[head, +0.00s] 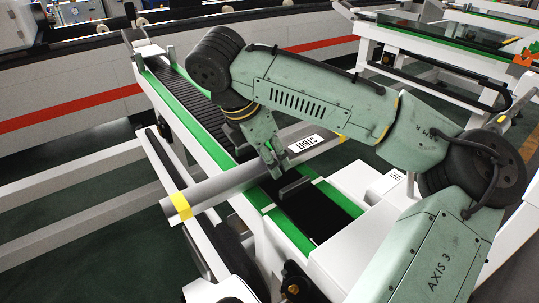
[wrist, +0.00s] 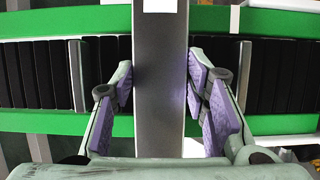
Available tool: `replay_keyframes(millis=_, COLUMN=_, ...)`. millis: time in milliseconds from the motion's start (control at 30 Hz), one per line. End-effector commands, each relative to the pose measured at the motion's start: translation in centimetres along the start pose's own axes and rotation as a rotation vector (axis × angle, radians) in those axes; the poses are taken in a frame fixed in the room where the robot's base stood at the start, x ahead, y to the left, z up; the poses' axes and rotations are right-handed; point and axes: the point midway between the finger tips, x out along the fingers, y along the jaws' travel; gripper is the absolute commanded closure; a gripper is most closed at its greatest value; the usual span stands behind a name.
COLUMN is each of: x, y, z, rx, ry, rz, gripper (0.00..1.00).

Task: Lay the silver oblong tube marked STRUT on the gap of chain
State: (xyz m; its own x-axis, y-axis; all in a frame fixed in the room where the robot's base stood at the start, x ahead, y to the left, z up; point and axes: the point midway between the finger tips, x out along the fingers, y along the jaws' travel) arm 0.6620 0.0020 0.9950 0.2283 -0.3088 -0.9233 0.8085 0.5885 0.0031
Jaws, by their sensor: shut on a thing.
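The silver oblong tube (head: 225,184) has a white STRUT label (head: 305,143) towards its far end and a yellow band (head: 180,206) near its near end. My gripper (head: 270,163) is shut on it around the middle. In the wrist view the tube (wrist: 160,95) runs upright between the purple finger pads. It crosses over the black chain (head: 178,85), between the green rails (wrist: 40,125). Pale upright bars stand on the chain left (wrist: 76,75) and right (wrist: 244,75) of the tube. The tube and fingers cover the chain between the bars; I cannot tell whether the tube touches the rails.
A white box (head: 383,186) stands at the right of the conveyor's near end. White frame beams (head: 75,210) run at the left. Another conveyor (head: 450,45) stands at the back right, with a long red-striped wall (head: 90,105) at the back left.

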Motion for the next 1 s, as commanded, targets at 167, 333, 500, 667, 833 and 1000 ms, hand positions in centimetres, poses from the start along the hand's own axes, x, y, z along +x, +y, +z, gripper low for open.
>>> replay_keyframes(millis=167, x=0.03, y=0.0, z=-0.03, rx=0.0, ry=0.001, rz=0.0, gripper=0.96)
replay_keyframes(millis=333, x=0.07, y=0.0, z=-0.04, rx=0.0, ry=0.001, rz=0.0, gripper=0.96)
replay_keyframes(millis=500, x=0.11, y=-0.01, z=-0.06, rx=0.0, ry=0.001, rz=-0.001, gripper=0.96)
replay_keyframes(millis=667, x=0.15, y=-0.02, z=-0.08, rx=-0.001, ry=0.001, rz=-0.001, gripper=0.96)
replay_keyframes(millis=833, x=0.2, y=-0.02, z=-0.11, rx=-0.001, ry=0.002, rz=-0.002, gripper=0.96)
replay_keyframes(millis=1000, x=0.23, y=-0.02, z=-0.13, rx=-0.001, ry=0.002, rz=-0.002, gripper=0.55)
